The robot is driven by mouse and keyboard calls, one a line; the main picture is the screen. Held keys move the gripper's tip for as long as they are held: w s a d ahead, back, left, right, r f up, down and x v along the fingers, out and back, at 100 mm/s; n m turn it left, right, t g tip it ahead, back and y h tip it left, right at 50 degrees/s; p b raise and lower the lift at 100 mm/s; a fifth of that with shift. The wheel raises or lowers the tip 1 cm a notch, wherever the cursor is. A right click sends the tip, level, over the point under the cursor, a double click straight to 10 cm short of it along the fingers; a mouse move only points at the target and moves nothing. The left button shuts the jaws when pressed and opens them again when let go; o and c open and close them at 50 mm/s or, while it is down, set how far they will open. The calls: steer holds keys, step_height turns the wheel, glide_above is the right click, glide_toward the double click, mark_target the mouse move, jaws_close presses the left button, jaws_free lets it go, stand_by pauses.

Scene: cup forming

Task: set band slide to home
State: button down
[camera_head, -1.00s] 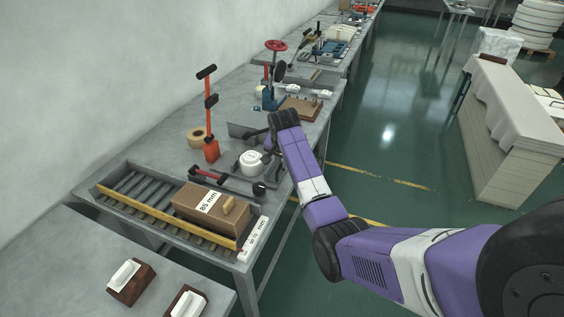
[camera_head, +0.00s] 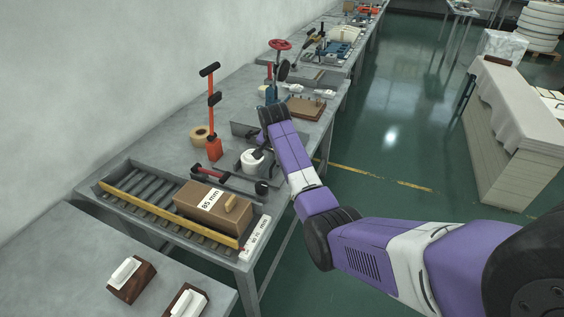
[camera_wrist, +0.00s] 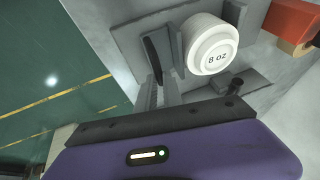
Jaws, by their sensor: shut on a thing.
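The band slide appears to be the grey fixture (camera_wrist: 208,100) around a white round piece marked "8 oz" (camera_wrist: 212,50). The white piece also shows in the head view (camera_head: 251,161), on the bench just left of my wrist. My gripper (camera_wrist: 157,88) is shut on a thin dark upright piece (camera_wrist: 153,58) beside the white piece, on its left in the wrist view. I cannot tell exactly how that piece joins the slide. In the head view my wrist hides most of the grip.
A roller tray with a brown box marked "85 mm" (camera_head: 207,207) stands nearer on the bench. A red-handled tool (camera_head: 209,174) lies between it and the fixture. An orange upright tool (camera_head: 214,146) and a tape roll (camera_head: 198,134) stand behind. Open floor lies to the right.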

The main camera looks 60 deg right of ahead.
steer(key=shift+w, duration=0.25)
steer(key=c, duration=1.5)
jaws_free()
steer(key=shift+v, duration=3.95)
